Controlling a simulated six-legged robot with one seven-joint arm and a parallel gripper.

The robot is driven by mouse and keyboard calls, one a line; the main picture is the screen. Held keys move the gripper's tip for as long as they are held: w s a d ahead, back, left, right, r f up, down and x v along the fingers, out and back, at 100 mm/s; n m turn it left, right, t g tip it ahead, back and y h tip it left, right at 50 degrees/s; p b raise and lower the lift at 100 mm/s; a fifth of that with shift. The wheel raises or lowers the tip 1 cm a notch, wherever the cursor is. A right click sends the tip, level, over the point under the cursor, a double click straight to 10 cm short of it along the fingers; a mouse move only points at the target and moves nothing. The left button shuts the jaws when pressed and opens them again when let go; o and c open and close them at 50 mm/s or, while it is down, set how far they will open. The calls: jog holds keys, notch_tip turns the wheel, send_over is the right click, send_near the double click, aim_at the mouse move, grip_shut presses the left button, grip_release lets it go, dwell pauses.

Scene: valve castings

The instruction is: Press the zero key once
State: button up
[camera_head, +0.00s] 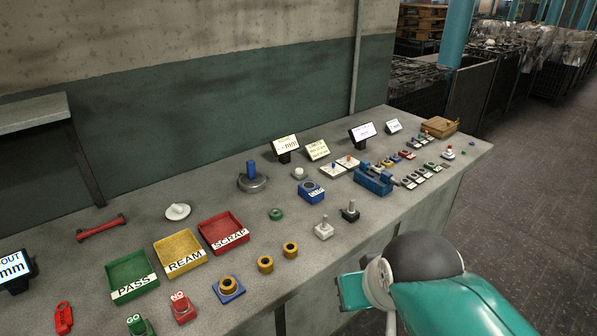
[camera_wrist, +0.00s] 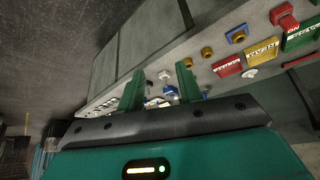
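No zero key can be read by its label at this size. Two small white pads stand in front of the displays in the head view, one with a blue button (camera_head: 333,168) and one with a red button (camera_head: 348,162). Several small keys (camera_head: 408,154) stand in rows further right. My gripper (camera_wrist: 160,85) shows in the wrist view with its two green fingers apart and nothing between them. It is off the bench's front side, apart from the bench items. In the head view my arm covers the lower right.
The grey bench (camera_head: 300,262) holds a green PASS tray (camera_head: 133,270), a yellow REAM tray (camera_head: 180,248) and a red SCRAP tray (camera_head: 224,230). Displays (camera_head: 285,146) stand at the back by the wall. A blue fixture (camera_head: 373,180) and upright plug gauges (camera_head: 350,212) stand nearer the front edge.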

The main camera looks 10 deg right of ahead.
jog(key=shift+w+d, duration=0.1)
jog(key=shift+w, duration=0.05)
grip_shut()
dwell(1.4)
